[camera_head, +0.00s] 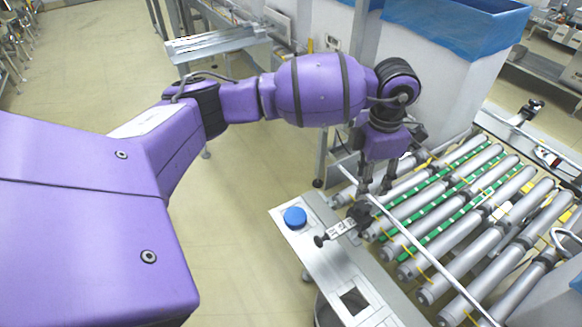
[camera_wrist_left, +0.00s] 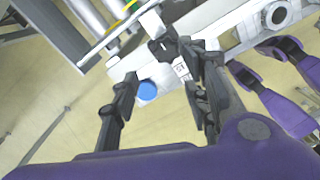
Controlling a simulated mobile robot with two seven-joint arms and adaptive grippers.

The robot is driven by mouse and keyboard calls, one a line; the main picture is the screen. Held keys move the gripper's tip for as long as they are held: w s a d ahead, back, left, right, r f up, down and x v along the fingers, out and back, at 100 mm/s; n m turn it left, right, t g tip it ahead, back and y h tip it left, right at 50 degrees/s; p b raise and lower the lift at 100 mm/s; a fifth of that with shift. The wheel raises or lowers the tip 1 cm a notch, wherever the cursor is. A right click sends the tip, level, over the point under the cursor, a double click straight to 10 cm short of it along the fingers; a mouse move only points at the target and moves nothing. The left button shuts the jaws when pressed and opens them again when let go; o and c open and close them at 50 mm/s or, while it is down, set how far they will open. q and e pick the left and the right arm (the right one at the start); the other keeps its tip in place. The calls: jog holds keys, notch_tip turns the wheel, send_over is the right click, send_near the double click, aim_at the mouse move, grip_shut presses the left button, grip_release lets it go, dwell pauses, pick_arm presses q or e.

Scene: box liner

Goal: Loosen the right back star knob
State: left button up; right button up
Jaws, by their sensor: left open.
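My left gripper (camera_head: 376,187) is open and points down at the near left corner of the roller conveyor. In the left wrist view, its two black fingers (camera_wrist_left: 160,65) are spread apart. A black star knob (camera_head: 360,212) sits on a small clamp with a white scale, just below the fingertips. It also shows in the left wrist view (camera_wrist_left: 165,46) close to the right finger, which partly covers the clamp. I cannot tell if they touch. Another black knob (camera_head: 533,106) sits at the conveyor's far side. My right gripper is not in view.
A blue round button (camera_head: 295,217) is on the grey side rail (camera_head: 340,265) beside the clamp. Metal rollers with green strips (camera_head: 440,205) lie to the right. A thin guide rod (camera_head: 425,255) crosses above them. A white bin with blue liner (camera_head: 455,25) stands behind.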

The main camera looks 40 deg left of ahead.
aim_at(363, 202)
pick_arm(q)
jog(key=shift+d+f, duration=0.2)
jog(key=shift+d, duration=0.15)
notch_tip(363, 202, down, 7)
jog(key=shift+f, duration=0.15)
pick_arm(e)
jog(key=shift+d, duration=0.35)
pick_arm(q)
jog(key=c, duration=1)
jog(key=shift+w+m, duration=0.15)
jog(key=shift+m, duration=0.65)
jog(key=shift+a, duration=0.1)
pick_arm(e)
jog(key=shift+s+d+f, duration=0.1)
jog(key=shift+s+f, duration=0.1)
